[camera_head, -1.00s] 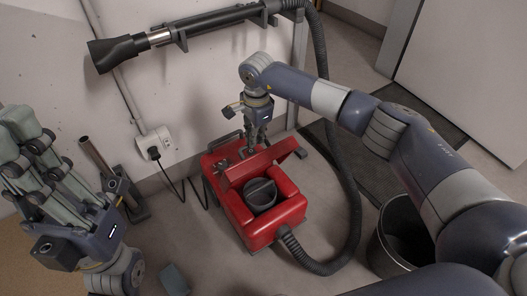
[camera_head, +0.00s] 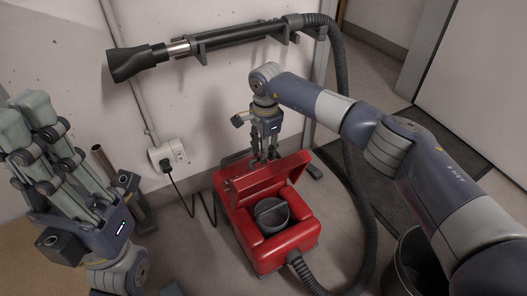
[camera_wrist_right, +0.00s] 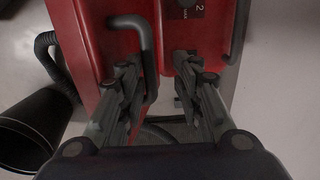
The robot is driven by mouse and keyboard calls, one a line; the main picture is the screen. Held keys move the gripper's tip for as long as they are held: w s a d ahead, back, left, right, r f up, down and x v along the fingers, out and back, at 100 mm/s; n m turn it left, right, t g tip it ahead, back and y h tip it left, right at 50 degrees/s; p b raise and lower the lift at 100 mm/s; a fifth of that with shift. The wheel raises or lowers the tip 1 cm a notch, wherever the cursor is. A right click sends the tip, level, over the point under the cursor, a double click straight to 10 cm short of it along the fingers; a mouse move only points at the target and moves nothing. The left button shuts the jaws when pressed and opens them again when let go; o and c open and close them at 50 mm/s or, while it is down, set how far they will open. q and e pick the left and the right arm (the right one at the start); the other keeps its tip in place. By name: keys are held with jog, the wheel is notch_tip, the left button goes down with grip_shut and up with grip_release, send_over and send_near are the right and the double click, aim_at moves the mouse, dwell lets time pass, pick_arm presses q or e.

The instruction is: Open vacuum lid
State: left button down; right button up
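The red vacuum (camera_head: 278,250) stands on the floor, with a grey round bucket (camera_head: 272,215) inside its open body. Its red lid (camera_head: 268,178) is raised and tilted back at the rear. My right gripper (camera_head: 265,158) points down just behind the lid. In the right wrist view its fingertips (camera_wrist_right: 155,66) are apart, with red vacuum surfaces beyond them. A dark bent handle (camera_wrist_right: 147,45) runs close to the left finger there; I cannot tell whether they touch.
A black hose (camera_head: 362,215) curves along the vacuum's right side. A black nozzle tube (camera_head: 215,42) hangs on the wall. A cable runs from a wall socket (camera_head: 168,155) toward the vacuum. A dark bin (camera_head: 410,262) stands at the right. Floor in front of the vacuum is partly clear.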

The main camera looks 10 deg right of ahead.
notch_tip(320, 180, up, 11)
jog(key=shift+s+f, duration=0.15)
jog(key=shift+s, duration=0.2)
jog(key=shift+d, duration=0.1)
jog(key=shift+c, duration=0.2)
